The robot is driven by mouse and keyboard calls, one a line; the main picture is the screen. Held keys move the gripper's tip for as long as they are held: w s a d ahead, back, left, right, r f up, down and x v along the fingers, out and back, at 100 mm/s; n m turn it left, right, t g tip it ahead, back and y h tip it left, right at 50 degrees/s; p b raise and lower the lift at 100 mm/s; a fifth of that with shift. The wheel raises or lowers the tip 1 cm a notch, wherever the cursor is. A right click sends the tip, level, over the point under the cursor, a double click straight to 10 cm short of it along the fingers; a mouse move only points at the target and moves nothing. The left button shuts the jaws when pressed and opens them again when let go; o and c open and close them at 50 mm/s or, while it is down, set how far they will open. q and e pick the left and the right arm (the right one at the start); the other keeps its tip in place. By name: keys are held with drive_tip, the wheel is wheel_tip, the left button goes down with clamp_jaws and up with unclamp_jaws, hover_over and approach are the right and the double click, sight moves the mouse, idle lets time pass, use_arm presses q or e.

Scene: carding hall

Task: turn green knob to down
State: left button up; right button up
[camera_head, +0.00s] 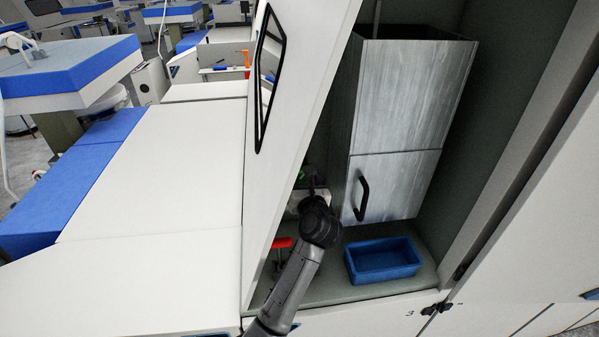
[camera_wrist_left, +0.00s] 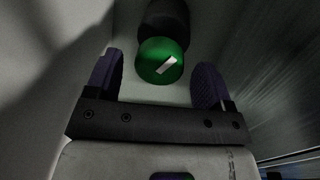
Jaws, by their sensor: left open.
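The green knob (camera_wrist_left: 153,70) shows in the left wrist view as a round green cap with a white mark that slants from lower left to upper right. A dark round part sits just behind it. My left gripper (camera_wrist_left: 160,64) is open, with one purple finger on each side of the knob and a visible gap on both sides. In the head view, a bit of green (camera_head: 303,174) shows inside the cabinet near my left gripper (camera_head: 311,181), mostly hidden by the wrist and in shadow. My right gripper is in neither view.
A grey metal box with a black handle (camera_head: 362,198) stands right of my left wrist. A blue bin (camera_head: 383,275) sits on the cabinet floor below it. A red handle (camera_head: 282,243) is left of my forearm. The white cabinet panel (camera_head: 290,110) rises close on the left.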

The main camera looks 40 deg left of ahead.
use_arm(q)
drive_tip(key=shift+x, duration=1.1)
drive_tip(key=shift+c, duration=0.3)
drive_tip(key=c, duration=0.9)
drive_tip(key=shift+o, duration=0.2)
drive_tip(key=shift+p, duration=0.35)
